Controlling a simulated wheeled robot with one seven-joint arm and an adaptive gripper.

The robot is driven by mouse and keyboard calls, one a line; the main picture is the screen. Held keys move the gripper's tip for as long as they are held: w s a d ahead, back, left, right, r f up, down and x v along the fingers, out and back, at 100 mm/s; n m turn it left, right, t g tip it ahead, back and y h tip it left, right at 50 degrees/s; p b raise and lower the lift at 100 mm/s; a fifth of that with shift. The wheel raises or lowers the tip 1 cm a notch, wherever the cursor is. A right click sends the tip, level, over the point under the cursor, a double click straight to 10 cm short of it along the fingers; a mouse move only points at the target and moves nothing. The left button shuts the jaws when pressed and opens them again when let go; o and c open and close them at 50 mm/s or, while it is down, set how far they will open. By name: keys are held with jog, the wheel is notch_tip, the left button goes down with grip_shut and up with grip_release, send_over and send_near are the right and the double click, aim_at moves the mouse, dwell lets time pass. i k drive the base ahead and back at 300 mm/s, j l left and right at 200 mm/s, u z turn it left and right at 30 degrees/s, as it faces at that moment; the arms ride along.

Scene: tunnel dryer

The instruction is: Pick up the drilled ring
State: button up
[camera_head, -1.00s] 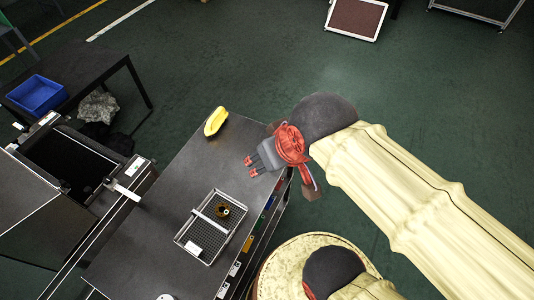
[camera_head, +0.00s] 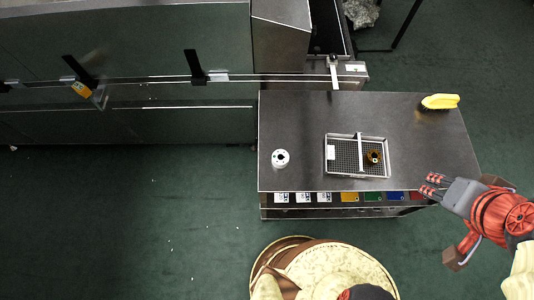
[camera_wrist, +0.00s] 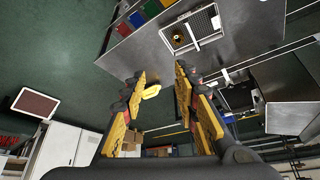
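A pale grey ring (camera_head: 281,159) with small dark holes around its face lies flat on the dark table (camera_head: 300,115), near the left front. A brass-coloured ring (camera_head: 374,157) with a dark middle sits in the right part of the wire tray (camera_head: 327,172); it also shows in the wrist view (camera_wrist: 178,38). I cannot tell for certain which is the drilled ring; the pale one shows holes. My gripper (camera_head: 432,186) is at the table's right front corner, away from both rings. Its fingers stand apart and empty in the wrist view (camera_wrist: 158,78).
A yellow object (camera_head: 440,101) lies at the table's back right corner. Coloured and white labels (camera_head: 349,197) line the front edge. A steel machine (camera_head: 180,110) stands to the left, with a conveyor end (camera_head: 347,70) behind the table. The floor in front is mostly clear.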

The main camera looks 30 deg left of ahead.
aim_at(280, 158)
jog(key=u, duration=1.6)
jog(key=j+z, duration=0.2)
jog(key=z, duration=0.15)
jog(key=j+z, duration=0.35)
jog(key=k+j+z, duration=0.1)
jog(key=z, duration=0.25)
